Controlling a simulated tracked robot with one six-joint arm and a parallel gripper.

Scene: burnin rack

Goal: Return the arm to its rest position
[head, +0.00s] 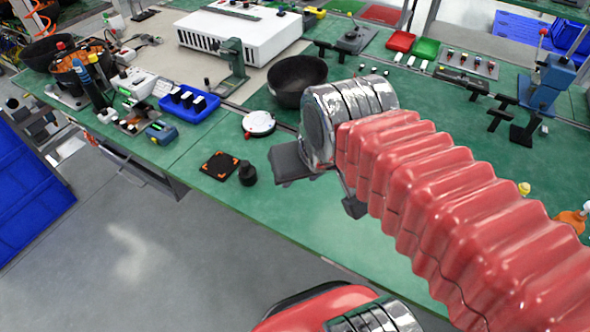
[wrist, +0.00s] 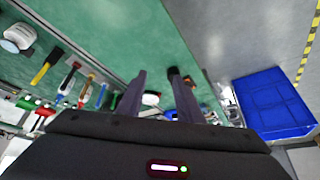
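My arm, in a red ribbed sleeve with a silver wrist, reaches from the right over the front part of the green workbench (head: 330,235) in the head view. My gripper (wrist: 156,82) shows in the wrist view as two dark fingers standing apart, with bench surface and small items visible between and beyond them. I see nothing held. In the head view the fingers are mostly hidden behind the silver wrist; a grey gripper part sticks out on its left, above the bench.
A black bowl (head: 297,80) stands just behind the wrist. A black knob-like piece (head: 248,173), a dark square pad with orange corners (head: 219,165) and a white round gauge (head: 258,123) lie to its left. A blue tray (head: 190,103) sits farther left. The floor in front is clear.

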